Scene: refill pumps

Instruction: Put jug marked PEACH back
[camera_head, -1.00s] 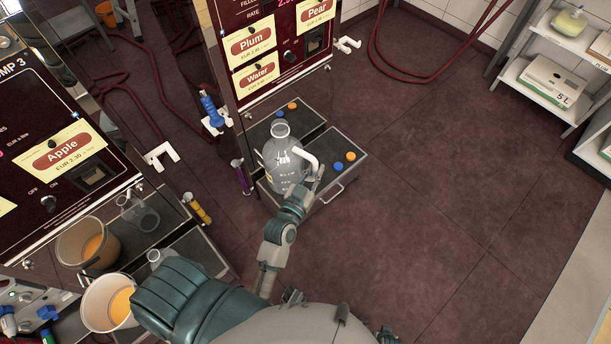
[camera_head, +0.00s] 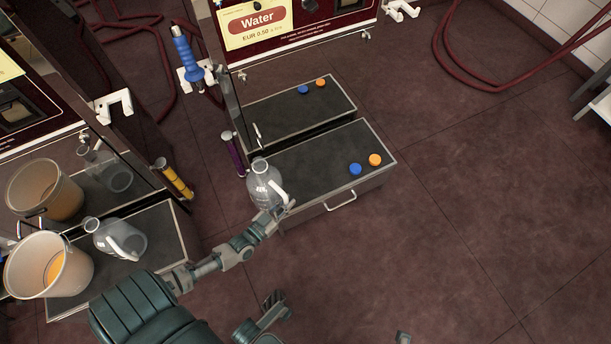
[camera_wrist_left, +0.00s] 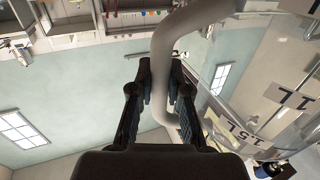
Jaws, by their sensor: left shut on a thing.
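A clear jug with a white handle (camera_head: 262,182) is at the front left corner of the drawer unit under the Water pump. No PEACH mark can be read on it. My left gripper (camera_head: 283,207) is shut on the handle, on the jug's near right side. In the left wrist view the fingers (camera_wrist_left: 162,103) close around the pale handle (camera_wrist_left: 168,50), with the clear jug wall and its 1L and 1.5L marks (camera_wrist_left: 262,122) at the right. I cannot tell whether the jug's base touches the drawer. A dark fingered end, probably my right gripper (camera_head: 274,301), shows at the bottom; its opening is unclear.
Blue (camera_head: 355,169) and orange (camera_head: 375,160) caps sit on the drawer top (camera_head: 315,165). A blue nozzle (camera_head: 185,52) hangs behind. The floor to the right is clear.

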